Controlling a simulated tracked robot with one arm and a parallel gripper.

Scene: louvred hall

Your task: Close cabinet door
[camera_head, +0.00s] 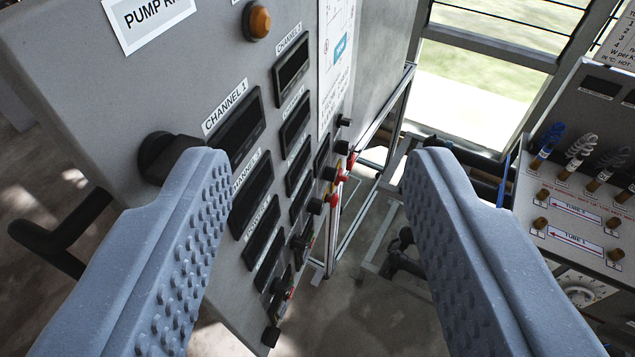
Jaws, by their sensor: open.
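A large grey panel (75,75) fills the left and middle of the view, tilted in the picture. It carries dark display windows with "CHANNEL" labels, an orange lamp (257,22) and a column of small knobs and connectors. I cannot tell whether this panel is the cabinet door. A black knob (155,152) on it is partly behind my left finger. A black bar handle (62,232) shows at the panel's lower left edge. My gripper (318,160) is open and empty, its two ribbed blue-grey fingers wide apart. The left finger overlaps the panel in view; contact cannot be told.
At right stands another instrument panel (560,205) with coiled leads, brass terminals and "TUBE" labels. Metal frame legs (375,225) and dark fittings stand between the two. Bare floor (350,310) shows between my fingers below. A bright window (470,100) is at the back.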

